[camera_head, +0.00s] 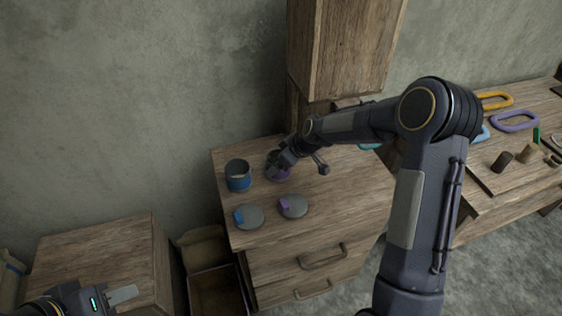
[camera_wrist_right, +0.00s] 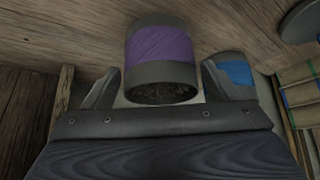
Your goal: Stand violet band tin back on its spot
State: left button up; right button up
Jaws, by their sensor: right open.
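The violet band tin (camera_head: 279,173) stands on the wooden cabinet top, partly hidden by my right gripper (camera_head: 287,158). It looks upright, beside the blue band tin (camera_head: 238,175). In the right wrist view the violet band tin (camera_wrist_right: 160,55) shows its grey rim and dark inside. There my right gripper (camera_wrist_right: 162,88) is open, with one finger on each side of the tin's near end; I see gaps on both sides. My left gripper (camera_head: 122,294) is at the bottom left, away from the tins; its jaw opening cannot be made out.
A grey disc with a blue tab (camera_head: 252,217) and one with a violet tab (camera_head: 294,207) lie in front of the tins. An open box (camera_head: 215,288) stands left of the cabinet.

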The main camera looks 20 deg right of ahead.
jog(key=s+d+r+m, duration=0.1)
jog(key=s+d+r, duration=0.1)
jog(key=s+r, duration=0.45)
jog(key=s+d+r+m, duration=0.1)
jog(key=s+d+r, duration=0.2)
jog(key=s+r, duration=0.4)
jog(key=s+a+r+m, duration=0.1)
jog(key=s+m, duration=0.6)
jog(key=s, duration=1.5)
jog(key=shift+a+m, duration=0.3)
jog(key=shift+a, duration=0.4)
jog(key=shift+r, duration=0.1)
notch_tip(320, 180, up, 3)
jog(key=p, duration=0.3)
jog(key=shift+r, duration=0.1)
